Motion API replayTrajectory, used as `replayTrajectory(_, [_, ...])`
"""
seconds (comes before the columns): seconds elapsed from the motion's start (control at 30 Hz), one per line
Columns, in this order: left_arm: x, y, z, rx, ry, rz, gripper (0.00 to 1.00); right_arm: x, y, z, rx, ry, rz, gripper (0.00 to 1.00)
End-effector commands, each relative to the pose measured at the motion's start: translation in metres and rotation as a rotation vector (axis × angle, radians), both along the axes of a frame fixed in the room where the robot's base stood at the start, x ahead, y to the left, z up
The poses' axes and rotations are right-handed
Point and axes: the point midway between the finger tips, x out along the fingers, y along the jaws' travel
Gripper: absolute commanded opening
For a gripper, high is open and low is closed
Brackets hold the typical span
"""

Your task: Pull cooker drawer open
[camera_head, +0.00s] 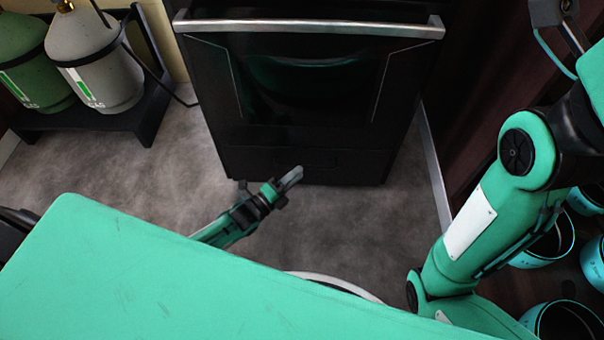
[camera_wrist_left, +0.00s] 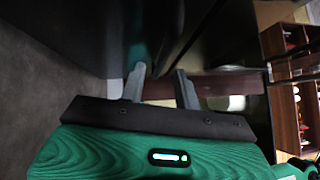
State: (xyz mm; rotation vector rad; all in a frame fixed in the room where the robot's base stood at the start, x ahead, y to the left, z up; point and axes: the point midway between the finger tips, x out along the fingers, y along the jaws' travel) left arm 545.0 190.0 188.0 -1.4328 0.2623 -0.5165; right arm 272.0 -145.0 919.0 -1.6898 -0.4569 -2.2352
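The black cooker (camera_head: 305,85) stands upright in front of me, with a silver bar handle (camera_head: 310,25) across its oven door. The cooker drawer (camera_head: 290,160) is the low dark panel at its bottom; it looks flush with the front. My left gripper (camera_head: 292,177) is low at the drawer's front, close to its lower middle. In the left wrist view its two grey fingers (camera_wrist_left: 160,88) are apart with nothing clearly held between them, beside dark glossy panels. I cannot tell whether a fingertip touches the drawer.
Two gas bottles, one green (camera_head: 22,62) and one grey (camera_head: 98,62), stand on a black rack (camera_head: 125,122) at the left. Teal pots (camera_head: 565,320) sit at the lower right. Grey floor (camera_head: 150,175) before the cooker is clear. Wooden shelves (camera_wrist_left: 290,115) show in the wrist view.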

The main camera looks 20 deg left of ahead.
Motion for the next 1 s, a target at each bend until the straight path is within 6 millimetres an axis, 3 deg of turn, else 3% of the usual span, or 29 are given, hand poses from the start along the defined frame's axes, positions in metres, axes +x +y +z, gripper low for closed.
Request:
replayTrajectory(0.23, [0.023, -0.013, 0.002, 0.0, 0.0, 0.0, 0.32, -0.002, 0.0, -0.009, 0.007, -0.005, 0.003, 0.36])
replayTrajectory(0.57, [0.026, -0.015, 0.004, -0.001, 0.0, 0.0, 0.32, -0.003, 0.0, -0.008, 0.009, -0.006, 0.003, 0.36])
replayTrajectory(0.73, [0.026, -0.015, 0.004, -0.001, 0.0, 0.0, 0.01, -0.003, 0.0, -0.008, 0.008, -0.006, 0.004, 0.36])
replayTrajectory(1.0, [0.025, -0.014, 0.004, 0.0, 0.001, 0.0, 0.0, -0.003, 0.0, -0.008, 0.008, -0.006, 0.004, 0.36])
